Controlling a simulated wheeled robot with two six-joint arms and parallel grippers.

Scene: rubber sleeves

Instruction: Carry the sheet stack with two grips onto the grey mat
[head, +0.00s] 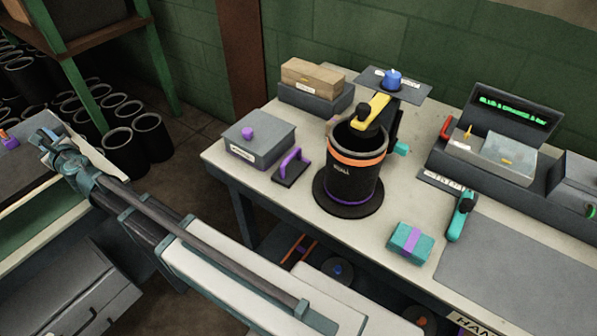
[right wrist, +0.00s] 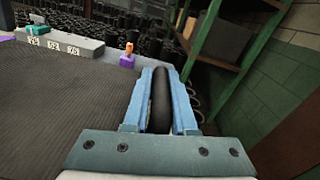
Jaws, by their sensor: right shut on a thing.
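My right gripper (head: 48,143) is at the far left, at the end of my long arm, beside the left bench. In the right wrist view its two blue fingers (right wrist: 160,85) are shut on a dark rounded thing (right wrist: 161,100) standing between them. I cannot tell what that thing is. A plain grey mat (head: 525,275) lies on the right table's front part. I cannot make out a sheet stack for sure; a small teal block with a purple band (head: 410,242) lies left of the mat. My left gripper is not in view.
A black pot with an orange band (head: 357,165) stands on the right table, near a grey box (head: 259,140) and a purple-handled tool (head: 291,167). A teal-handled tool (head: 461,215) lies by the mat. Several black sleeves (head: 124,152) stand on the floor behind my gripper.

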